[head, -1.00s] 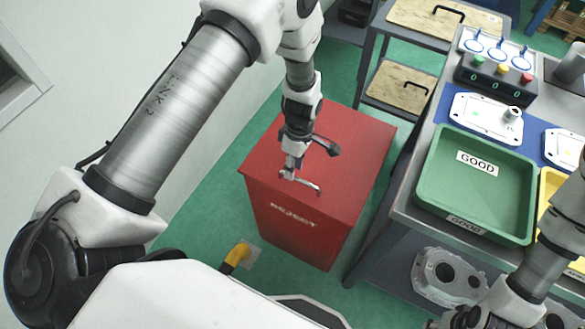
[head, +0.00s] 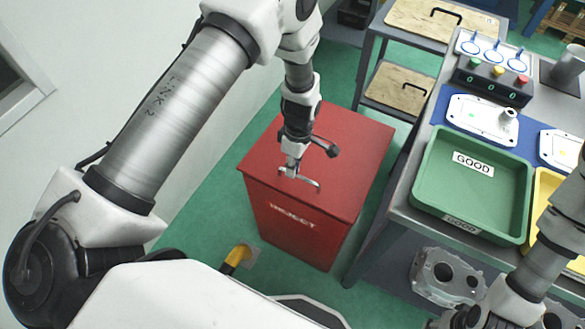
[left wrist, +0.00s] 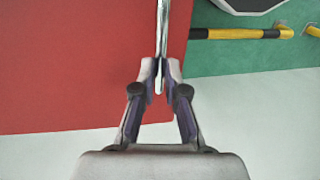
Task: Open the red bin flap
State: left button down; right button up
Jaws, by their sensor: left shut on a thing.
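The red bin (head: 300,232), lettered REJECT on its front, stands on the floor in the middle of the head view. Its red flap (head: 345,150) forms the top and looks flat and closed. A metal bar handle (head: 308,182) sits near the front edge of the flap. My left gripper (head: 290,172) is over the front of the flap, shut on the handle. In the left wrist view the fingers (left wrist: 160,75) close on both sides of the thin handle (left wrist: 162,35), with the red flap (left wrist: 70,60) behind. My right arm shows at lower right, but its fingertips are out of frame.
A grey workbench (head: 398,205) with a green GOOD tray (head: 425,190) stands close to the right of the bin. A white wall (head: 215,130) runs along the left.

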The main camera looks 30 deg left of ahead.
pick_arm(q)
jog(key=w+r+p, duration=0.3)
jog(key=w+r, duration=0.1)
jog(key=r, duration=0.4)
jog(key=w+r+p, duration=0.3)
jog(key=w+r, duration=0.2)
jog(key=r, duration=0.4)
jog(key=shift+w+d+r, duration=0.15)
jog(key=shift+w+d, duration=0.05)
jog(key=shift+w, duration=0.1)
jog(key=c, duration=1.6)
grip_release()
jog(key=o, duration=0.4)
jog(key=shift+w+f, duration=0.2)
jog(key=v, duration=1.2)
jog(key=shift+w, duration=0.2)
